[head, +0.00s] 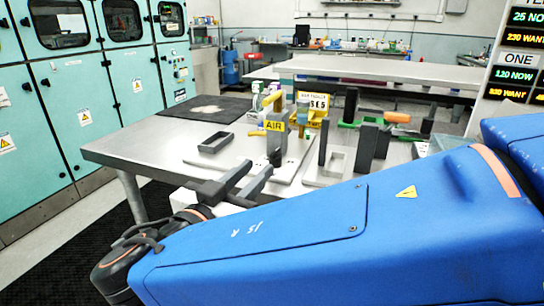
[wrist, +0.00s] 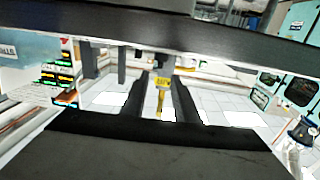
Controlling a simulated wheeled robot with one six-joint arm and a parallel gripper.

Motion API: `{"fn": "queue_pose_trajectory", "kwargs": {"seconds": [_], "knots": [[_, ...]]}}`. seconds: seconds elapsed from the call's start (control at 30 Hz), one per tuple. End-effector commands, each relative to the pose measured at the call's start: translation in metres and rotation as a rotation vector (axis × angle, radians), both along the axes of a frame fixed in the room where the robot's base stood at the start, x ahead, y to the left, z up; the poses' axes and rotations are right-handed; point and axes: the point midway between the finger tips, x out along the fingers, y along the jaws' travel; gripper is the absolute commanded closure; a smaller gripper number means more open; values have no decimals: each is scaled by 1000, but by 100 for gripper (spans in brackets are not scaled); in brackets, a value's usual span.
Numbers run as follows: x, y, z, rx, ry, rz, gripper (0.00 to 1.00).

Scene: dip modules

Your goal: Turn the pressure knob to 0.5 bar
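In the head view a yellow AIR sign (head: 274,126) stands on the steel table (head: 130,150), with a small dark fitting (head: 274,156) below it. I cannot make out the pressure knob or its scale. My gripper (head: 259,167) is at the near edge of the table, in front of the sign and apart from it. Its two dark fingers are spread with nothing between them. In the wrist view the fingers also show apart (wrist: 163,80), and a yellow thing (wrist: 161,90) appears beyond, in the gap.
Dark upright blocks (head: 365,148), a grey open tray (head: 215,142), a yellow-framed sign (head: 317,104) and an orange-handled tool (head: 396,117) stand around the sign. A black mat (head: 205,109) covers the far left of the table. My blue arm hides the table's near right.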

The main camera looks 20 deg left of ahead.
Motion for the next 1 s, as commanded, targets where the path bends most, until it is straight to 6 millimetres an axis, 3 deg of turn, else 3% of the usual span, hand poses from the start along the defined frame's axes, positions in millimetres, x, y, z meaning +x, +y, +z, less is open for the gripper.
{"fn": "queue_pose_trajectory", "kwargs": {"seconds": [0.3, 0.5, 0.93, 0.97, 1.0], "knots": [[47, -9, 0, -1, 1, -3, 73], [66, -11, 0, -1, 1, -1, 73], [73, -12, 0, -1, 1, 0, 73], [73, -12, 0, -1, 1, 0, 75], [73, -12, 0, -1, 1, 0, 85]]}}
